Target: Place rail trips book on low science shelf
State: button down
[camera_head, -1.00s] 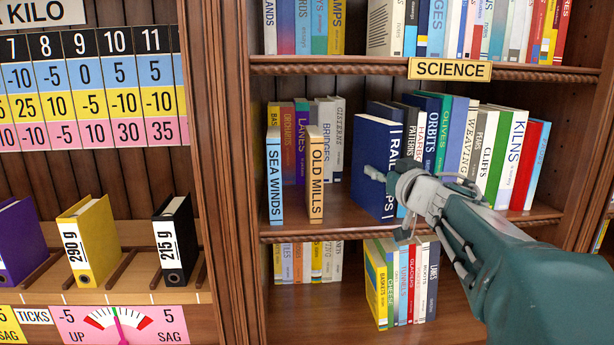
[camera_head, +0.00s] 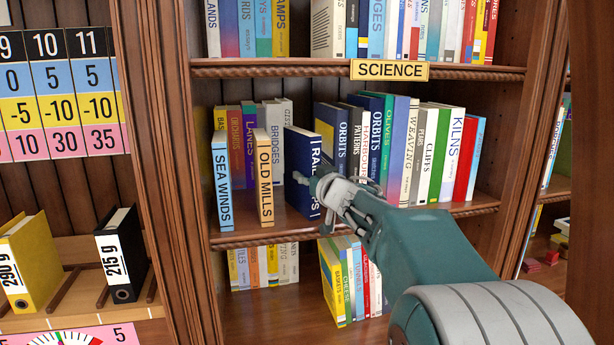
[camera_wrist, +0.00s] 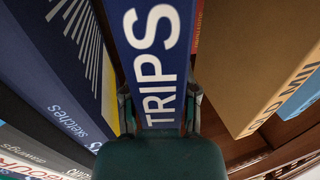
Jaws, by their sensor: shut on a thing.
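The dark blue Rail Trips book (camera_head: 300,160) is upright on or just above the middle shelf (camera_head: 360,220), under the SCIENCE label (camera_head: 390,70). My gripper (camera_head: 326,186) is shut on its spine side, with a finger on each side in the wrist view (camera_wrist: 159,105). There the spine (camera_wrist: 157,60) reads TRIPS. The orange-tan Old Mills book (camera_head: 265,178) stands close on its left, with a narrow gap between. The blue Orbits book (camera_head: 331,135) begins the row on its right. My gripper hides part of the spine, and I cannot tell whether its bottom touches the shelf.
The Sea Winds book (camera_head: 222,184) stands left of Old Mills. Several books, including Kilns (camera_head: 456,155), fill the shelf's right. A lower shelf (camera_head: 255,315) holds more books. The wooden upright (camera_head: 170,180) bounds the case on the left.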

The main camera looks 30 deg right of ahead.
jog(key=shift+c, duration=1.8)
grip_release()
jog(key=s, duration=1.2)
jog(key=shift+d, duration=0.25)
